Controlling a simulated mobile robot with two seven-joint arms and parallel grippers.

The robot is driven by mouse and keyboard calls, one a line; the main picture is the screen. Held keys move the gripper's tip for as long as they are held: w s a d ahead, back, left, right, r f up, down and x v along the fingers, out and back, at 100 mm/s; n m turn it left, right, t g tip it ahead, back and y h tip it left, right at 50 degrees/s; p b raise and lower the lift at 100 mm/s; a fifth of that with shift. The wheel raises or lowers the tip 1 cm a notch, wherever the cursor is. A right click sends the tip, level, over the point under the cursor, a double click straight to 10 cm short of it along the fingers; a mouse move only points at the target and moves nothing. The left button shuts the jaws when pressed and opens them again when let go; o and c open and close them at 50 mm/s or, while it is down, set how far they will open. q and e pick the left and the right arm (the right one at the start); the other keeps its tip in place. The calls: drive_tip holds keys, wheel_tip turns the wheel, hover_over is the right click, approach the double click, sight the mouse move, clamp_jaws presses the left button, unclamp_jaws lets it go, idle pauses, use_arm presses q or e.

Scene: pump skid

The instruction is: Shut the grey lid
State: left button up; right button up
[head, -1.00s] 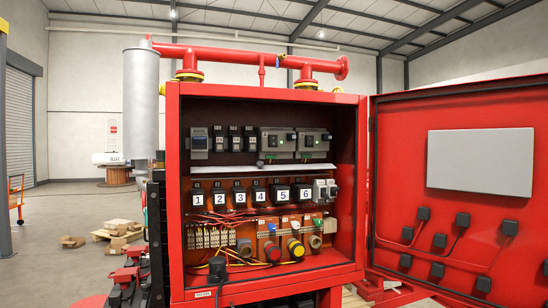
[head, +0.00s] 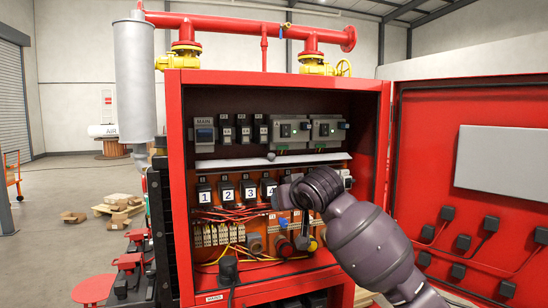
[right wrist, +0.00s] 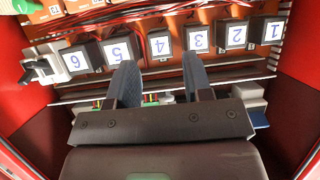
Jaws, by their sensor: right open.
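A long, thin pale grey flap (head: 240,161), which I take for the grey lid, runs across the red cabinet between its upper and lower rows of devices. A small dark round knob (head: 271,156) sits at its middle. The flap looks tilted outward; its exact angle is unclear. My right gripper (head: 288,188) is inside the cabinet opening, below the flap's right half and in front of the numbered modules. In the right wrist view its two fingers (right wrist: 160,78) are apart with nothing between them. I cannot tell whether they touch the flap. My left gripper is out of view.
Numbered black modules (head: 227,193) stand close by, with red wires (head: 235,216) and push buttons (head: 285,247) below. The red cabinet frame (head: 178,180) borders the opening. The open red door (head: 420,160) stands at the right. Yellow valves (head: 185,56) and red pipe lie above.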

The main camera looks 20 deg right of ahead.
drive_tip(key=p, duration=0.1)
approach(272, 154)
use_arm(q)
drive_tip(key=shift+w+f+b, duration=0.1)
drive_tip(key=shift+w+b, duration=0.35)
drive_tip(key=shift+b, duration=0.7)
use_arm(e)
drive_tip(key=shift+m+t+h, duration=0.3)
drive_tip(key=shift+m+h, duration=0.1)
drive_tip(key=x, duration=0.8)
drive_tip(key=shift+s+a+f, duration=0.1)
drive_tip(key=shift+a+f, duration=0.15)
drive_tip(key=shift+a, duration=0.1)
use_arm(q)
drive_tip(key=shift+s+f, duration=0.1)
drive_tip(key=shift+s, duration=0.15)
use_arm(e)
clamp_jaws()
